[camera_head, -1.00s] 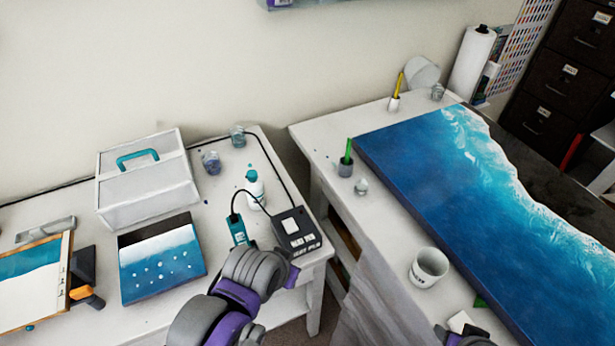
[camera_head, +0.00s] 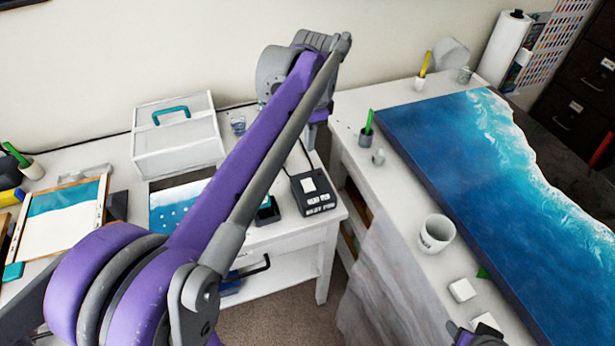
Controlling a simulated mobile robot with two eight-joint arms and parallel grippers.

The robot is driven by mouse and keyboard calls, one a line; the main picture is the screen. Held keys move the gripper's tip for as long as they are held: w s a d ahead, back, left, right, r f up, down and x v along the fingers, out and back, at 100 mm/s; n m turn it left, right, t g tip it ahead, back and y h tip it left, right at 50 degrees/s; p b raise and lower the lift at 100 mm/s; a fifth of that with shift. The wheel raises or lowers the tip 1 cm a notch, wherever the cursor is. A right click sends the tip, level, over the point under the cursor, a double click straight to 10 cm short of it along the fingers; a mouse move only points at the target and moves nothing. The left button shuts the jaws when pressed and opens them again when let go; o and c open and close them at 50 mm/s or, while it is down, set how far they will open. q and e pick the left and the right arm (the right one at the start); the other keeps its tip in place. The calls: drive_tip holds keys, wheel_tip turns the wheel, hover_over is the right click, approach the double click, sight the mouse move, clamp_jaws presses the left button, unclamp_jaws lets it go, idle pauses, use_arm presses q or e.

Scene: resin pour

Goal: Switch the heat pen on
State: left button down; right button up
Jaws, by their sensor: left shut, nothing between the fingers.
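The heat pen's black control box (camera_head: 324,204) sits near the right front corner of the left white table. It has a white switch (camera_head: 308,184) on top and white lettering on its front. I cannot tell from the picture whether it is on. A teal and black holder (camera_head: 268,211) stands just left of the box, partly behind my arm. My left arm crosses the view, and my left gripper (camera_head: 313,136) hangs beyond the box, above the table's back right part. It is shut, empty and apart from the box. Only a small part of my right arm shows at the bottom edge.
A white case with a teal handle (camera_head: 170,112) stands at the back of the left table (camera_head: 80,158). A blue wave panel (camera_head: 425,140) covers much of the right table. A white mug (camera_head: 436,233) stands at its front. A gap with floor separates the tables.

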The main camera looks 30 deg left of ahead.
sight(307, 181)
use_arm(q)
drive_tip(key=shift+w+a, duration=0.1)
drive_tip(key=f, duration=0.4)
drive_tip(key=a+f, duration=0.1)
drive_tip(key=f, duration=0.4)
drive_tip(key=w+f, duration=0.1)
drive_tip(key=f, duration=0.4)
drive_tip(key=shift+a, duration=0.15)
drive_tip(key=shift+w+f+b, duration=0.1)
drive_tip(key=shift+f+b, duration=0.2)
drive_tip(key=shift+b, duration=0.1)
drive_tip(key=shift+r, duration=0.1)
